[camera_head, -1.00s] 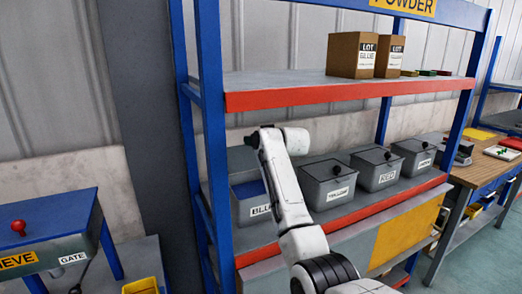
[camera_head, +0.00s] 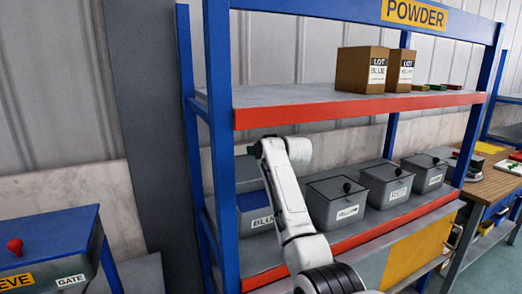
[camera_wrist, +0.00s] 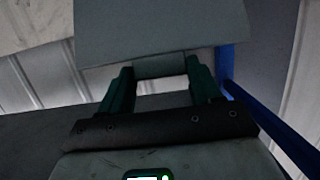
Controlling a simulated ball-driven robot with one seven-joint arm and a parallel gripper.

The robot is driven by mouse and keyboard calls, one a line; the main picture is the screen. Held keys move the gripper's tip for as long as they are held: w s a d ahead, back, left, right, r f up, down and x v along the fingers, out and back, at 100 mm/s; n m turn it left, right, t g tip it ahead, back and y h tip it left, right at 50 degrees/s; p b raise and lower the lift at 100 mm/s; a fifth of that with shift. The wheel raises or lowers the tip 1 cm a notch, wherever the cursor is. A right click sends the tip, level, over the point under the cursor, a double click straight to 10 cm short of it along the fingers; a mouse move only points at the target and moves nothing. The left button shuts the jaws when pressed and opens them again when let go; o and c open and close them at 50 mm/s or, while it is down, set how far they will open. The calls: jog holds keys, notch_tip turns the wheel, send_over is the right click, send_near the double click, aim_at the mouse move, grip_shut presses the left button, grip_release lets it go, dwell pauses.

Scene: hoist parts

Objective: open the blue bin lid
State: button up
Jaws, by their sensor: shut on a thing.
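The blue bin (camera_head: 258,223), a grey box with a BLUE label, stands at the left end of the lower shelf. Its blue inside (camera_head: 250,201) shows at the top. The grey lid (camera_head: 246,173) appears raised at the back of the opening, partly hidden by my arm. In the wrist view the lid (camera_wrist: 160,30) is a flat grey plate in front of the fingers. My gripper (camera_wrist: 160,72) has its two dark green fingers shut on the lid's narrower grey part.
Lidded bins for yellow (camera_head: 338,205), red (camera_head: 387,188) and another colour stand to the right. A red-edged shelf (camera_head: 350,106) with cartons (camera_head: 361,76) is above. A blue post (camera_head: 221,150) stands close left of the blue bin.

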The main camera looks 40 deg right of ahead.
dwell(0.5)
jog(key=o, duration=1.5)
jog(key=shift+s, duration=0.1)
jog(key=shift+b+v, duration=1.2)
jog(key=shift+v, duration=4.15)
